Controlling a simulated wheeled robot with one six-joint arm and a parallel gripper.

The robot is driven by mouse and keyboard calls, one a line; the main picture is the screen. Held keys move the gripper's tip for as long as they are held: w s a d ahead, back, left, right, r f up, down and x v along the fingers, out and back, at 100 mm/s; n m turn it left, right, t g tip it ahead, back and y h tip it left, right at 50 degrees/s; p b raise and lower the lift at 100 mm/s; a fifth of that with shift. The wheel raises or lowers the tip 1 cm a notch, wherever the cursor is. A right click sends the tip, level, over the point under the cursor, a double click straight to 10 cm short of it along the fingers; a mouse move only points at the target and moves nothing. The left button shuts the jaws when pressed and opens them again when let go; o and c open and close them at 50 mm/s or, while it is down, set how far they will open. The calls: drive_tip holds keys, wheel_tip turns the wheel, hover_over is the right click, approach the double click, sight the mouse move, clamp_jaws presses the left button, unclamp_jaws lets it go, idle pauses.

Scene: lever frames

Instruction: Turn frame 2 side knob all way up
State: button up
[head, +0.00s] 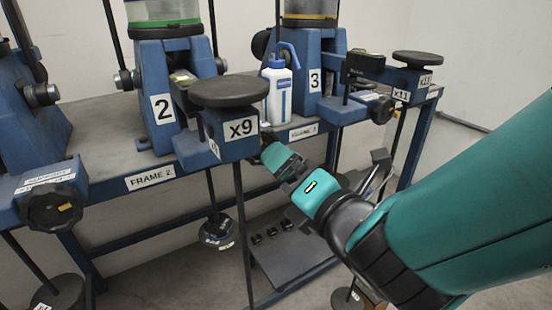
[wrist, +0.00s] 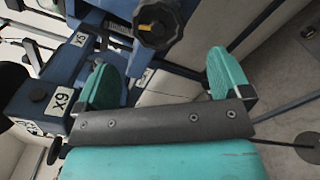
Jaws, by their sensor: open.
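Frame 2 (head: 161,109) is a blue stand with a white "2" plate and a "FRAME 2" label (head: 150,178) on the bench edge. Its side knob (wrist: 158,22) is black and lobed, with a yellow mark on its face, at the top of the wrist view. In the head view only a dark bit of the knob (head: 268,136) shows beside the X9 block, the rest being hidden by my gripper. My gripper (head: 273,151) is open and empty, close in front of the knob. In the wrist view its teal fingers (wrist: 162,72) stand apart, with the knob beyond their tips, not between them.
The blue X9 block (head: 238,130) with a round black weight pan (head: 228,91) juts out just left of my gripper. A white bottle (head: 277,92) stands on the bench towards frame 3 (head: 320,84). Another black knob (head: 54,207) is at the far left.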

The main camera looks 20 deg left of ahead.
sight(264, 147)
drive_tip(key=p+x, duration=0.9)
drive_tip(key=shift+w+a+r, duration=0.1)
drive_tip(key=shift+a+r, duration=0.05)
drive_tip(key=shift+r, duration=0.2)
drive_tip(key=shift+a+f, duration=0.1)
drive_tip(key=shift+f, duration=0.2)
drive_tip(key=shift+c, duration=1.1)
drive_tip(key=c, duration=0.7)
drive_tip(key=shift+c, duration=0.4)
drive_tip(key=shift+f, duration=0.1)
